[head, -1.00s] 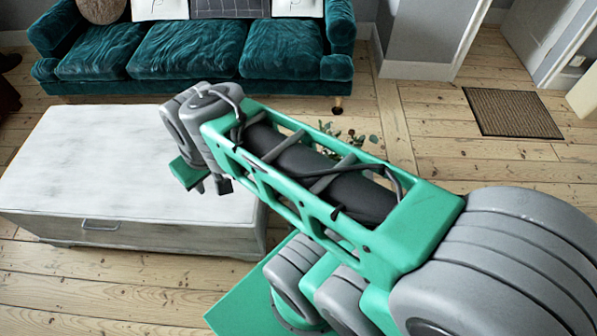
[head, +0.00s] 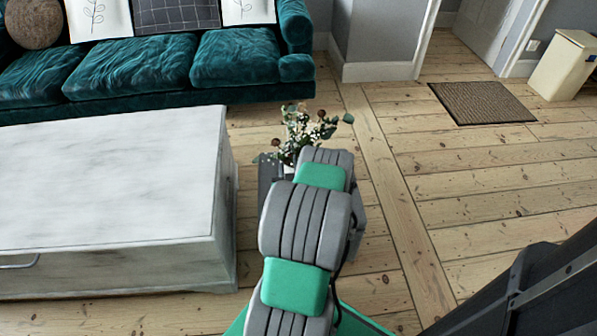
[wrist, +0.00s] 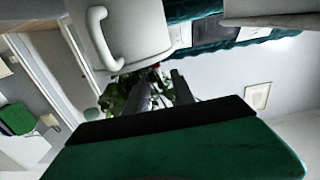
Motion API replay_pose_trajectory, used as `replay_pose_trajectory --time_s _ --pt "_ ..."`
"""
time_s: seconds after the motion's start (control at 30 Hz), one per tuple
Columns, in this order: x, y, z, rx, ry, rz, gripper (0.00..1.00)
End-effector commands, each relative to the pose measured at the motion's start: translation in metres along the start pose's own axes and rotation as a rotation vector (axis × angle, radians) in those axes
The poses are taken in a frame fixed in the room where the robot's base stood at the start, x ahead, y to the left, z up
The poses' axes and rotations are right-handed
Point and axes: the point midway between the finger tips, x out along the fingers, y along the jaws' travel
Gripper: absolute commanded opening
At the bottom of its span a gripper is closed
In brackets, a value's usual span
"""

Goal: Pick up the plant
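The plant (head: 305,130) has green leaves and small reddish and white flowers. In the head view it stands just right of the white chest, its lower part hidden behind my arm. The wrist view is upside down; there the plant's leaves (wrist: 118,98) come out of a white jug (wrist: 135,35) with a handle. My gripper (wrist: 163,80) has two grey fingers standing apart in front of the leaves, with nothing seen held between them.
A white chest (head: 120,190) fills the left, with a teal sofa (head: 140,65) behind it. A grey surface (head: 268,172) shows under the plant. A brown doormat (head: 482,102) and a cream bin (head: 563,65) are at the right.

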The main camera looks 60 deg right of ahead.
Motion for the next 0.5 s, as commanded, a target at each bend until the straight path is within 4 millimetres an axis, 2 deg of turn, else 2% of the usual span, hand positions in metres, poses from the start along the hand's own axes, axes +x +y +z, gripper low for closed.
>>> replay_pose_trajectory --time_s 0.27,0.5 --pt "0.022 0.001 -0.001 0.000 -0.001 -0.003 0.30" --pt "0.053 0.003 -0.002 -0.001 -0.001 -0.005 0.30"
